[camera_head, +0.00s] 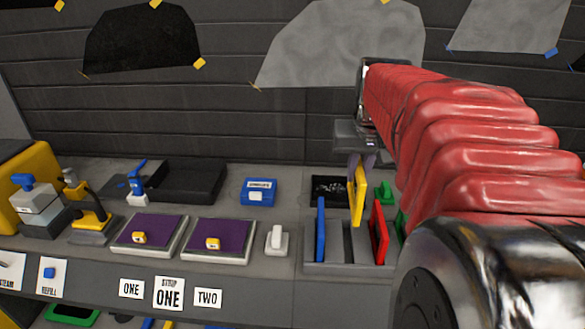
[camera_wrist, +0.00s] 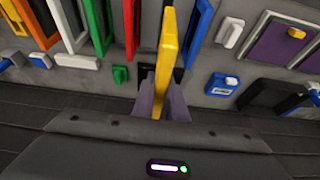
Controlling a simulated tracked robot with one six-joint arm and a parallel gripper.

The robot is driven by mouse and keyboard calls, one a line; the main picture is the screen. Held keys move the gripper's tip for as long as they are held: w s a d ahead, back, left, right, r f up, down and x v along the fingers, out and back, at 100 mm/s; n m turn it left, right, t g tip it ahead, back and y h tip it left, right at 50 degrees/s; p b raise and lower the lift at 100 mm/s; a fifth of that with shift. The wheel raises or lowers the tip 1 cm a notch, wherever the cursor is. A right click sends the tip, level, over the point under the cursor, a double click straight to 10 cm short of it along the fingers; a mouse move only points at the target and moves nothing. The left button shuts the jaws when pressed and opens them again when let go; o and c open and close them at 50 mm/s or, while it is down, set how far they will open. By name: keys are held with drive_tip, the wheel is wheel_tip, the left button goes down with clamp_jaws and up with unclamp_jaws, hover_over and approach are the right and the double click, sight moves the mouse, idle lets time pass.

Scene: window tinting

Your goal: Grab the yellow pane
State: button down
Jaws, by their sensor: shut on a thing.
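The yellow pane (camera_head: 358,196) is upright in my gripper (camera_head: 360,162), above the grey rack (camera_head: 343,256) at the right of the bench. The gripper's purple-grey fingers are shut on its upper edge. In the wrist view the yellow pane (camera_wrist: 167,50) stands between the fingertips (camera_wrist: 161,90). In the head view its lower end overlaps the rack, so I cannot tell whether it is clear of the slot. A blue pane (camera_head: 320,229) stands to its left and a red pane (camera_head: 379,232) to its right. My red arm hides part of the rack's right side.
Left of the rack are a white switch (camera_head: 277,240), a blue labelled box (camera_head: 259,191) and two purple pads (camera_head: 219,238) (camera_head: 149,232). A small black bin (camera_head: 328,189) sits behind the rack. The dark panelled wall (camera_head: 230,110) stands close behind the bench.

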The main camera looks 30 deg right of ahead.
sight(360, 161)
drive_tip(key=shift+r, duration=1.55)
drive_tip(key=shift+s, duration=0.1)
